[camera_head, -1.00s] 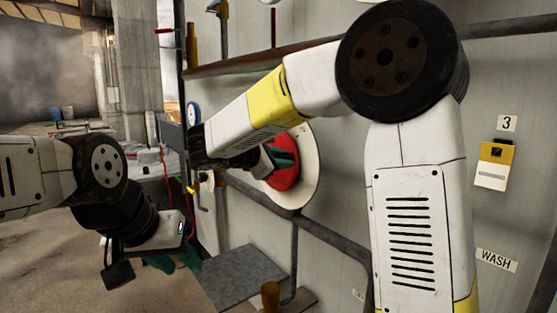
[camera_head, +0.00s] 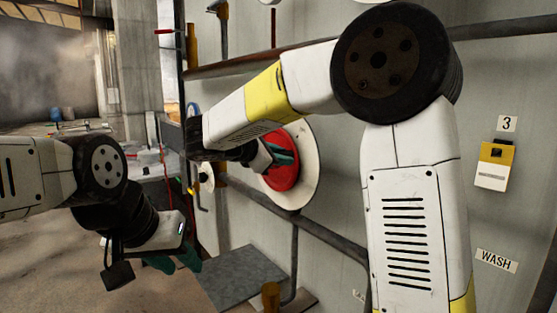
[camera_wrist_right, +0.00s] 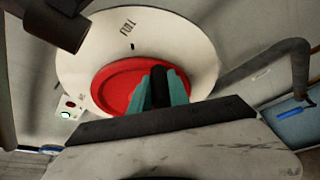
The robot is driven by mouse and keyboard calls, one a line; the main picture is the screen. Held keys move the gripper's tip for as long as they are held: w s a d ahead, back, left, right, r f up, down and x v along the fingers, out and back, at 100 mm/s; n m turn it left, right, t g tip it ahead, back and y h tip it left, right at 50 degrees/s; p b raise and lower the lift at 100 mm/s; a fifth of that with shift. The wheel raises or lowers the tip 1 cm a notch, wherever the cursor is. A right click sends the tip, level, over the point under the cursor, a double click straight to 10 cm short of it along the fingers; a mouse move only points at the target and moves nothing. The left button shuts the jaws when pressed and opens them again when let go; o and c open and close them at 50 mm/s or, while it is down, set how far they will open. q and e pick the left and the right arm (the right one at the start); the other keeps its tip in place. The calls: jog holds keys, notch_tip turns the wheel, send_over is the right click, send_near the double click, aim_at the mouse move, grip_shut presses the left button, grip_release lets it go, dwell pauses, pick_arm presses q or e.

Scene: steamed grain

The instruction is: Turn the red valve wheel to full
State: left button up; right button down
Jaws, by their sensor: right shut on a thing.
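The red valve wheel (camera_head: 282,176) sits in front of a round white dial plate (camera_head: 308,165) on the wall. In the right wrist view the red wheel (camera_wrist_right: 115,82) shows below the word FULL and a short black mark on the white plate (camera_wrist_right: 185,45).
Pipes (camera_head: 300,227) run along the wall below the dial. A yellow and white box (camera_head: 495,166) marked 3 and a WASH sign (camera_head: 496,260) are at the right. A brown cylinder (camera_head: 270,297) stands low near a grey mat (camera_head: 236,276).

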aim_at(285, 144)
jog(key=r+n, duration=0.1)
jog(key=w+r+n+g, duration=0.1)
jog(key=a+r, duration=0.1)
jog(key=shift+w+n+g+h, duration=0.25)
jog(key=shift+n+g+h, duration=0.05)
jog(key=shift+n+g, duration=0.1)
jog(key=shift+w+a+r, duration=0.2)
jog(key=shift+w+r, duration=0.05)
jog(key=shift+r, duration=0.05)
jog(key=c, duration=1.3)
grip_release()
jog(key=shift+w+a, duration=0.1)
jog(key=shift+o, duration=0.2)
jog(key=v, duration=0.7)
jog(key=shift+s+a, duration=0.2)
jog(key=shift+a, duration=0.1)
jog(key=shift+r, duration=0.15)
